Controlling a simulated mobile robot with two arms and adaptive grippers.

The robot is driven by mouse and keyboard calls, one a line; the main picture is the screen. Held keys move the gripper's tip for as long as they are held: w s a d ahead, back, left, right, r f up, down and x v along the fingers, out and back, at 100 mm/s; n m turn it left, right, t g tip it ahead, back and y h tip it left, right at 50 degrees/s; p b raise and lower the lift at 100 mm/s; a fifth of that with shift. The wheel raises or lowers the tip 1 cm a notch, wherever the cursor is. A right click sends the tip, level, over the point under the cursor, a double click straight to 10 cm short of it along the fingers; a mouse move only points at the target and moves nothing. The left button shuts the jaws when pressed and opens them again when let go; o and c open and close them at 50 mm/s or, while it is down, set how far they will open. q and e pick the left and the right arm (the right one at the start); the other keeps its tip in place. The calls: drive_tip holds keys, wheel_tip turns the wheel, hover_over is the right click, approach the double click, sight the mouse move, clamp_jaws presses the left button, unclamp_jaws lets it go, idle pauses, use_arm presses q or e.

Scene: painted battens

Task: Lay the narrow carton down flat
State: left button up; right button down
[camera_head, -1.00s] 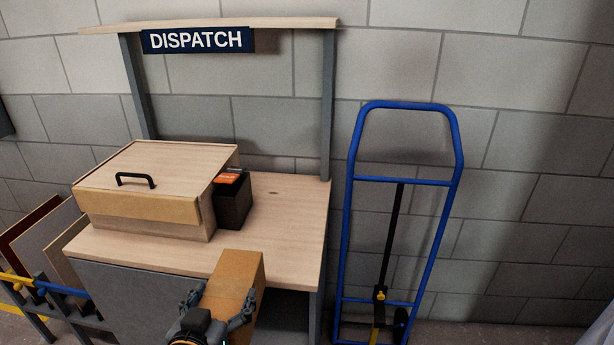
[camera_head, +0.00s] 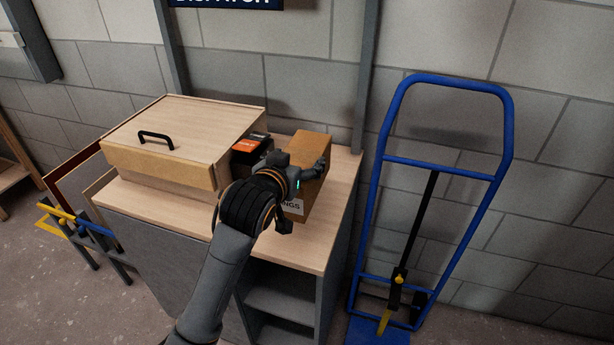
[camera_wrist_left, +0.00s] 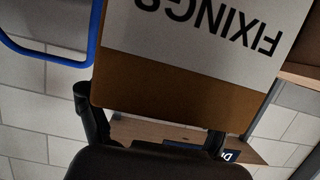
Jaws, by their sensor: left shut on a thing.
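The narrow carton (camera_head: 309,149) is brown cardboard with a white label, part of whose lettering shows in the head view. It is over the right part of the bench top (camera_head: 343,178). I cannot tell whether its base touches the bench. My left gripper (camera_head: 302,190) is shut on the carton from the near side and hides part of it. In the left wrist view the carton (camera_wrist_left: 165,88) is large between the two fingers, its "FIXINGS" label upside down. My right gripper is out of view.
A wooden box with a black handle (camera_head: 156,139) fills the left of the bench. A small black box with an orange top (camera_head: 247,143) stands between it and the carton. A blue hand truck (camera_head: 500,150) leans at the wall on the right. Open shelves (camera_head: 283,300) are below the bench top.

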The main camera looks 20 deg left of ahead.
sight(299, 154)
use_arm(q)
drive_tip(key=w, duration=0.1)
drive_tip(key=w+f, duration=0.1)
drive_tip(key=w, duration=0.1)
drive_tip(key=w+a, duration=0.1)
drive_tip(key=shift+w+f, duration=0.15)
drive_tip(key=shift+f, duration=0.15)
drive_tip(key=w+f, duration=0.5)
drive_tip(key=shift+a+f, duration=0.25)
drive_tip(key=shift+a, duration=0.1)
drive_tip(key=shift+w+f, duration=0.15)
drive_tip(key=shift+f, duration=0.05)
drive_tip(key=shift+w+f+p, duration=0.15)
drive_tip(key=shift+f+p, duration=0.35)
drive_tip(key=shift+f, duration=1.25)
drive_tip(key=shift+f, duration=0.1)
drive_tip(key=o, duration=1.8)
drive_tip(key=shift+f, duration=0.15)
drive_tip(key=shift+c, duration=0.2)
